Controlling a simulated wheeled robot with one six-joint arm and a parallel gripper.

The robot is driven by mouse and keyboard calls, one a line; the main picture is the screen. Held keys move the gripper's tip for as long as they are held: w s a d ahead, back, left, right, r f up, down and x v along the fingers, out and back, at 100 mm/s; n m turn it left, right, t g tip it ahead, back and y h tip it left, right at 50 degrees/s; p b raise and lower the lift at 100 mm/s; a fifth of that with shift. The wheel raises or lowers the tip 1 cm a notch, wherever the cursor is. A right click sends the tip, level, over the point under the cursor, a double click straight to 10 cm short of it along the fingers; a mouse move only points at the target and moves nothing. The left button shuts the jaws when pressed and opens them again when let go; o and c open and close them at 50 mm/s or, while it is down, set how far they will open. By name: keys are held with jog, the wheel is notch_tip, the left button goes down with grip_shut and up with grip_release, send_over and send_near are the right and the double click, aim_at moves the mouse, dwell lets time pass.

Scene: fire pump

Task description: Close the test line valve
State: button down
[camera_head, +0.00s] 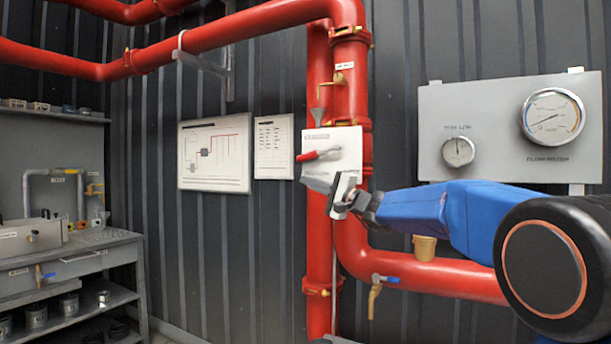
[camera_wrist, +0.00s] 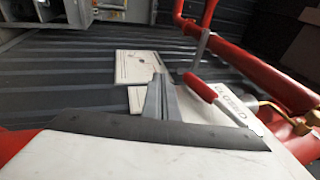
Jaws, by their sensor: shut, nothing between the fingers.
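A red lever handle (camera_head: 318,154) lies nearly horizontal in front of a white label plate (camera_head: 345,150) on the red vertical pipe. In the wrist view the red lever (camera_wrist: 203,90) runs diagonally beside the plate (camera_wrist: 236,108), which bears large, partly hidden lettering that seems to read "CLOSED". My gripper (camera_head: 312,184) is just below the lever in the head view, pointing left. In the wrist view its fingers (camera_wrist: 163,99) are together, empty, and beside the lever with a small visible gap. I cannot tell the depth between them.
Thick red pipes (camera_head: 350,240) run beside and below my gripper. A gauge panel (camera_head: 490,125) is at the right, over my arm. A small blue-handled tap (camera_head: 384,279) is on the lower pipe. A workbench (camera_head: 80,255) stands at the left; the wall between is flat with posters (camera_head: 214,155).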

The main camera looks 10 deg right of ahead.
jog(key=s+f, duration=0.3)
jog(key=f, duration=0.6)
jog(key=shift+d+f, duration=0.2)
jog(key=shift+d, duration=0.25)
